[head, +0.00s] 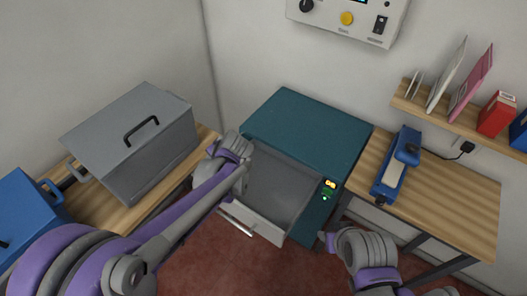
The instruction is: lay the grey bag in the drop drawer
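The drop drawer (283,187) is pulled out of the front of a teal cabinet (310,130). Its inside is plain grey, and a pale front with a bar handle (237,227) faces the floor side. I cannot make out a separate grey bag in this view. My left gripper (241,184) is at the drawer's left edge, seen from behind the wrist. Its fingertips are mostly hidden, so I cannot tell whether it holds anything. My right gripper (326,240) is low, just right of the drawer's front corner, and its fingers are not clear.
A grey lidded box (150,150) and a blue box (25,215) stand on the left wooden table. A blue device (388,180) sits on the right table (465,205). A shelf above it holds envelopes and a red box (497,115). Small lights (328,185) show beside the drawer.

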